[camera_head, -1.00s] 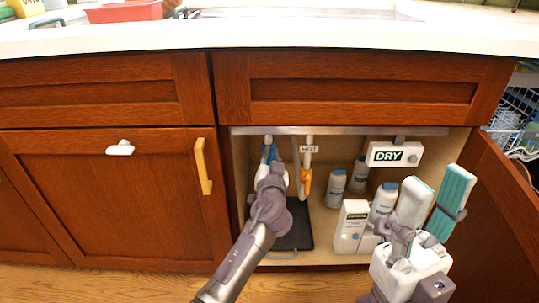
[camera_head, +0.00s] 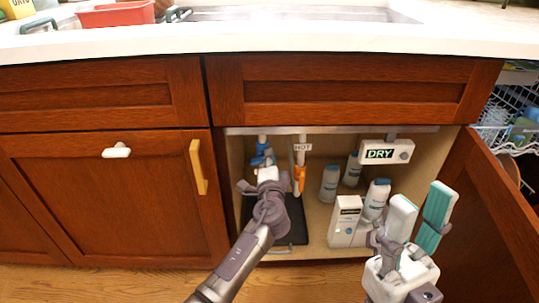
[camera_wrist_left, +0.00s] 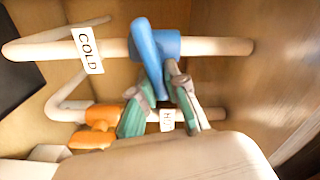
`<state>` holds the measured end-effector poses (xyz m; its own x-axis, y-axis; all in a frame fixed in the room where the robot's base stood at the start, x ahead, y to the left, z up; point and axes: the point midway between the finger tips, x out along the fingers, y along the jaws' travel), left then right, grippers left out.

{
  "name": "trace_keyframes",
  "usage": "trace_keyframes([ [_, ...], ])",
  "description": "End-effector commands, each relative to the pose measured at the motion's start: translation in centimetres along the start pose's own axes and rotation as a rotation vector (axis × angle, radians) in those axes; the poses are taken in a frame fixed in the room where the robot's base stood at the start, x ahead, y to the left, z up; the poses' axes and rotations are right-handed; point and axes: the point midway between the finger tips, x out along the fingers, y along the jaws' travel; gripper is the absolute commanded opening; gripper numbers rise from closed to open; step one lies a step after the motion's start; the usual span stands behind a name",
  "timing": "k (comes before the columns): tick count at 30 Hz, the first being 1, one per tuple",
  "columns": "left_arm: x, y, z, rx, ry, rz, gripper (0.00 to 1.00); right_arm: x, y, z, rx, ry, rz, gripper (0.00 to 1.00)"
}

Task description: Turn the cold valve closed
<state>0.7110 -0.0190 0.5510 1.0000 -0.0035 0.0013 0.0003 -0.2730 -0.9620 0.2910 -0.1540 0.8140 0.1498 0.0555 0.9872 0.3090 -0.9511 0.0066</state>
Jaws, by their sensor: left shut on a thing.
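The cold valve is a blue body with a blue lever handle (camera_wrist_left: 152,60) on a pale pipe (camera_wrist_left: 210,46) labelled COLD in the left wrist view. In the head view its blue parts (camera_head: 263,150) show at the left of the open sink cabinet. My left gripper (camera_wrist_left: 165,98) is shut on the handle's free end, a finger on each side. In the left wrist view the handle lies nearly along the fingers and crosses the pipe. In the head view the left fingertips are largely hidden. My right gripper (camera_head: 420,215) is open and empty, in front of the cabinet at right.
An orange valve (camera_head: 299,177) on the pipe labelled HOT is close to the right of my left gripper. White bottles (camera_head: 329,184), a carton (camera_head: 345,221) and a DRY box (camera_head: 386,152) occupy the cabinet's right. An open door (camera_head: 495,210) bounds it.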

Motion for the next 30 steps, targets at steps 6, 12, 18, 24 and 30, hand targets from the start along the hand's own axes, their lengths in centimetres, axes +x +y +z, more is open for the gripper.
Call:
trace_keyframes([
  [6, -0.04, 0.87, 0.82, 0.156, -0.016, 0.011, 0.0, -0.29, 0.02, 0.01, 0.002, -0.025, 0.011, 0.4],
  [12, -0.03, 1.02, 0.92, 0.244, -0.016, 0.011, 0.0, -0.63, 0.02, -0.09, 0.004, -0.035, 0.017, 0.4],
  [18, -0.02, 1.11, 0.97, 0.287, -0.016, 0.011, 0.0, -0.74, 0.0, -0.08, 0.004, -0.042, 0.018, 0.4],
  [24, -0.01, 1.14, 1.01, 0.301, -0.017, 0.011, 0.0, -0.78, -0.01, -0.09, 0.005, -0.044, 0.018, 0.4],
  [30, 0.01, 1.13, 1.05, 0.302, -0.017, 0.01, 0.0, -0.79, -0.01, -0.12, 0.005, -0.045, 0.018, 0.4],
])
